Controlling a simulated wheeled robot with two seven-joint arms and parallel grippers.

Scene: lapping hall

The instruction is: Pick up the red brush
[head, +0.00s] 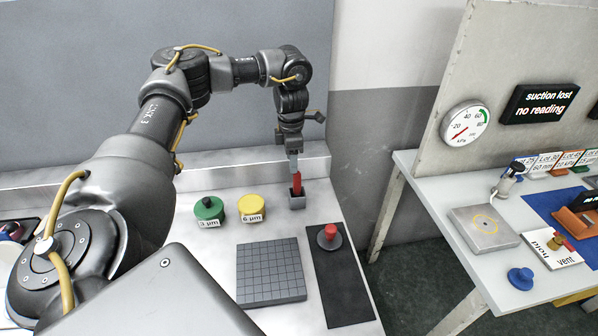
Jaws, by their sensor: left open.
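The red brush (297,184) stands upright in a small grey holder (297,202) near the back of the bench. My left gripper (294,166) points straight down at the top of the brush. It is open, with its fingertips at the upper end of the brush. From this view I cannot tell whether the fingers touch the brush. The brush's lower end is hidden inside the holder. My right gripper is not in view.
A green-lidded jar (209,209) and a yellow-lidded jar (251,206) stand left of the holder. A gridded grey plate (271,272) and a black mat (341,290) with a red-knobbed piece (329,236) lie in front. A separate white table (440,190) stands right, across a gap.

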